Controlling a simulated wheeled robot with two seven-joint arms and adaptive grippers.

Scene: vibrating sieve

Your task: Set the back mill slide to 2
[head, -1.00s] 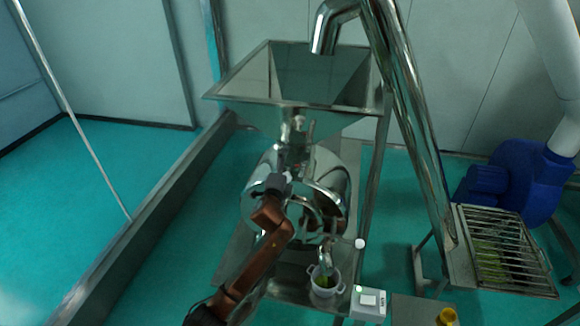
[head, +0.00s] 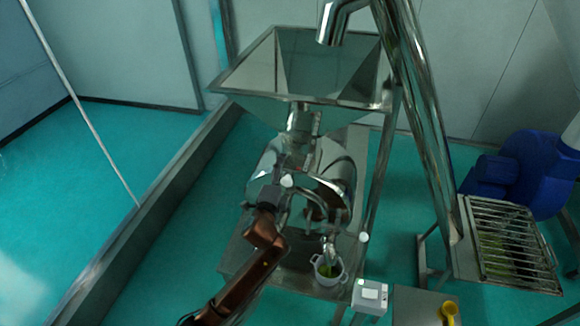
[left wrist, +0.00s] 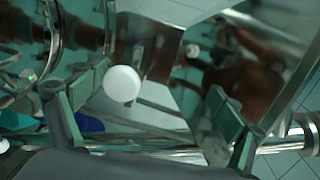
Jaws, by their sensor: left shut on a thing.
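The mill (head: 335,165) stands under a big steel hopper (head: 250,75). A white ball knob (head: 287,181), which I take as the back mill slide's, sits right at my left gripper (head: 276,188) in front of the hopper's neck (head: 303,118). In the left wrist view the white knob (left wrist: 122,84) lies between the fingers of my left gripper (left wrist: 152,92), with shiny metal behind it. The fingers stand well apart, and the held part is mostly hidden. I cannot read any slide marks. My right gripper is out of view.
A white cup (head: 328,270) with green stuff stands under the mill's spout. Another white knob (head: 364,237) is to its upper right. A switch box (head: 370,296), a slatted tray (head: 510,245) and a blue blower (head: 515,175) are at the right.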

